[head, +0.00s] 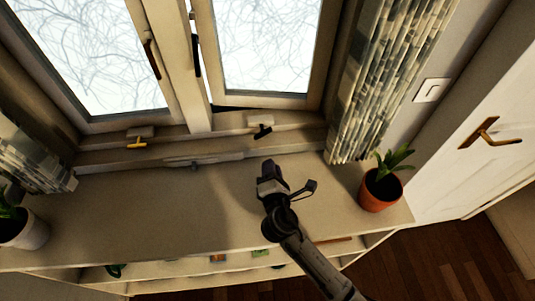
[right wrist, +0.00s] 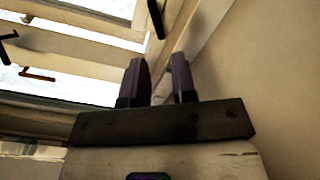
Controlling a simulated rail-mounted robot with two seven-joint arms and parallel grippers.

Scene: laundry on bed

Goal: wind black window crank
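The black window crank (head: 262,131) is a small dark handle on the sill rail below the right window pane, in the head view. My right gripper (head: 272,172) is over the sill, nearer to me than the crank and apart from it in the picture. In the right wrist view its two fingers (right wrist: 160,82) stand apart with nothing between them. A small black handle (right wrist: 8,45) at that view's left edge may be the crank, but I cannot tell. My left gripper is not in view.
A yellow crank (head: 137,144) sits under the left pane. A potted plant (head: 380,189) stands right of my right arm, and a white pot (head: 27,232) stands at far left. Curtains (head: 385,80) hang at the sides. The middle of the sill (head: 150,205) is clear.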

